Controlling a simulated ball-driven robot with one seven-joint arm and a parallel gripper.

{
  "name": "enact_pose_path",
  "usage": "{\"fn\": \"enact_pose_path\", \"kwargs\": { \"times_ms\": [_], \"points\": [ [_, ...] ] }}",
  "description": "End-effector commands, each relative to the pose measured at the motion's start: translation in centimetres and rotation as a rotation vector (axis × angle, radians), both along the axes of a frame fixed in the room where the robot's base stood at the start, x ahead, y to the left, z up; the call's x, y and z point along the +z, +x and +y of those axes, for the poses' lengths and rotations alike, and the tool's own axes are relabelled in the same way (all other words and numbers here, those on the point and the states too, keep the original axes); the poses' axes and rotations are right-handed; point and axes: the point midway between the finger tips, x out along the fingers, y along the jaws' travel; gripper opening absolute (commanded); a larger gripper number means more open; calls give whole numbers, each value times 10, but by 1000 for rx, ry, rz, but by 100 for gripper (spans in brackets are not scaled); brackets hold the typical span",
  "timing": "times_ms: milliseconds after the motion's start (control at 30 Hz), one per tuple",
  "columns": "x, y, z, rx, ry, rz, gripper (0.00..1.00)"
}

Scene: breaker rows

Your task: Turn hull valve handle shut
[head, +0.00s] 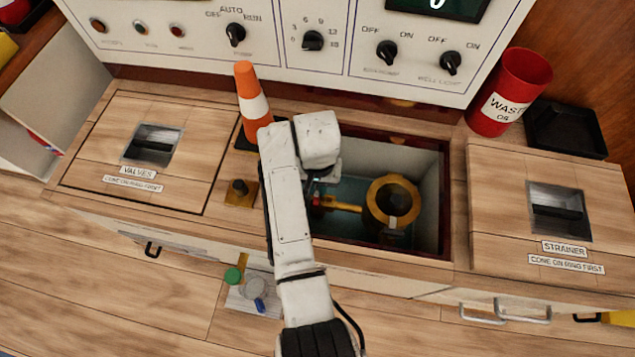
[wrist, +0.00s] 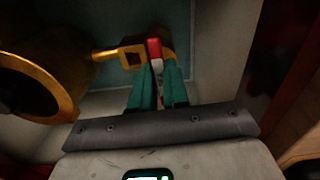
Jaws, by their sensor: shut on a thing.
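The hull valve handle (wrist: 155,48) has a red grip, seen upright between my fingertips in the wrist view. My gripper (wrist: 158,75) has green fingers and is shut on this red handle. A yellow fitting (wrist: 132,54) shows beside and behind the handle. In the head view my gripper reaches down into the open bay and is mostly hidden by my arm. A round brass-yellow body (head: 392,203) stands in the bay, with a yellow bar (head: 345,206) running left from it towards my gripper. The handle's full shape is hidden.
The open bay (head: 447,200) has pale walls close around my gripper. An orange-white cone (head: 250,100) stands at its back left. Closed lids marked VALVES (head: 90,165) and STRAINER (head: 500,200) flank it. A red waste bin (head: 510,90) stands behind right, below the switch panel (head: 345,15).

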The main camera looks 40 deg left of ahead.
Motion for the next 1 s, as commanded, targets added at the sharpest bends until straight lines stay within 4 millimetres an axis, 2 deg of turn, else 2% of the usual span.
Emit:
{"fn": "enact_pose_path", "kwargs": {
  "times_ms": [267,1000],
  "points": [
    [5,1,-2,188,-2,0,0],
    [2,5,-2,890,-1,-2,0]
  ]
}}
